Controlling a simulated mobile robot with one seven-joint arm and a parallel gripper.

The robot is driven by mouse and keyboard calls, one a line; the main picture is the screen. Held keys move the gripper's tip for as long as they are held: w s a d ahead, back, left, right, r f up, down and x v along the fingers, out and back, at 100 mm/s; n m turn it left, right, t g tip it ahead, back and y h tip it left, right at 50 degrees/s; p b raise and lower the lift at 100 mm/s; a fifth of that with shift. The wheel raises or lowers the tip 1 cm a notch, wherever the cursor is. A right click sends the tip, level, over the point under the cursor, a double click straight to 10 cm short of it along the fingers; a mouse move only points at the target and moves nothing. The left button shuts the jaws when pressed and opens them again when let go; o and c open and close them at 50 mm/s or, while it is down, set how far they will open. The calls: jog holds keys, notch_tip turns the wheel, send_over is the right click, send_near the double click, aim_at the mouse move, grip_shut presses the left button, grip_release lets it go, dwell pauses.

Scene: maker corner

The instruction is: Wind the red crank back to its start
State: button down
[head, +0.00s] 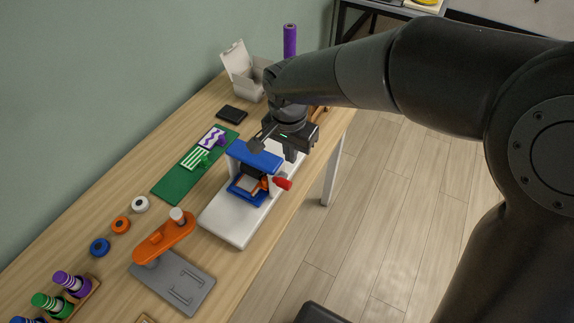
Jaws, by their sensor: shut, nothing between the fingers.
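The red crank (283,183) sticks out at the right side of a small press with a blue top beam (254,157) on a white base (232,226). An orange part shows beside the crank, low in the press frame. My gripper (291,153) is just behind and above the crank, at the press's far right. It is shut and empty, pointing down, and appears apart from the crank. The fingertips are small and partly hidden behind the press, so their exact distance from it cannot be told.
A green mat (172,186) with patterned pieces lies left of the press. An orange lever tool (160,240) on a grey plate (178,282) stands in front. An open light box (240,75) and a purple roll (290,40) are at the back. Floor is free right of the table.

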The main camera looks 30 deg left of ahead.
aim_at(285, 181)
notch_tip(285, 181, up, 8)
jog(key=s, duration=0.3)
jog(key=s+f+m, duration=0.4)
jog(key=m, duration=1.4)
jog(key=s+f+m, duration=0.3)
jog(key=s+m, duration=0.1)
jog(key=m, duration=1.4)
notch_tip(285, 181, down, 10)
jog(key=w, duration=0.1)
jog(key=shift+w+r, duration=0.3)
jog(key=shift+w, duration=0.4)
jog(key=shift+w+r, duration=0.3)
jog(key=shift+w, duration=0.35)
jog(key=shift+w+r, duration=0.3)
jog(key=shift+w, duration=0.4)
